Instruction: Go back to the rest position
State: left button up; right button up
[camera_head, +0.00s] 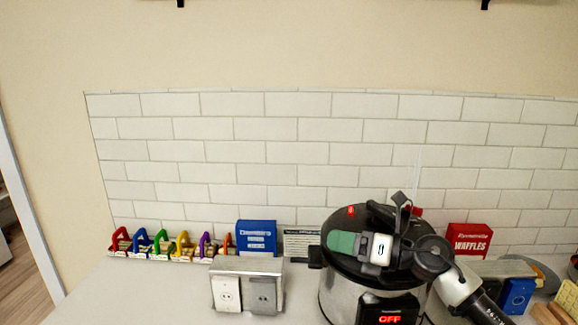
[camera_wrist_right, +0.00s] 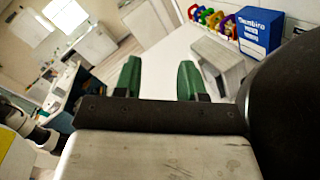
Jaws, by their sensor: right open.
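My right gripper (camera_head: 343,242) shows in the head view in front of the pressure cooker, its green fingers pointing left. In the right wrist view its two green fingers (camera_wrist_right: 156,80) stand apart with nothing between them. The gripper is open and empty. My right arm comes in from the lower right and covers part of the cooker's lid. My left gripper is not in view.
A pressure cooker (camera_head: 340,295) reading OFF stands on the counter (camera_head: 150,290). A metal outlet box (camera_head: 247,265), a blue box (camera_head: 257,237), several coloured padlock-like items (camera_head: 160,243) and a red waffles box (camera_head: 469,240) stand nearby. The counter's left front is clear.

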jog(key=s+d+f+m+t+h, duration=0.35)
jog(key=f+m+h, duration=0.25)
jog(key=m, duration=0.5)
jog(key=s+d+f+m+t+h, duration=0.25)
jog(key=s+f+m+h, duration=0.3)
jog(key=m, duration=0.65)
jog(key=s+d+f+m+t+h, duration=0.3)
jog(key=f+m+h, duration=0.25)
jog(key=m, duration=0.55)
jog(key=s+d+f+m+g, duration=0.1)
jog(key=s+f+m+g, duration=0.2)
jog(key=s+f+g, duration=0.55)
jog(key=s+d+f+m+g, duration=0.1)
jog(key=s+f+m+g, duration=0.25)
jog(key=s, duration=1.05)
notch_tip(320, 180, down, 28)
jog(key=s+g+b, duration=0.1)
jog(key=s+b, duration=0.1)
jog(key=s+d+f+g, duration=0.1)
jog(key=s+d+f, duration=0.1)
jog(key=s+f, duration=1.3)
jog(key=shift+s+d+f+g+b, duration=0.3)
jog(key=shift+f+b, duration=0.1)
jog(key=shift+f, duration=0.3)
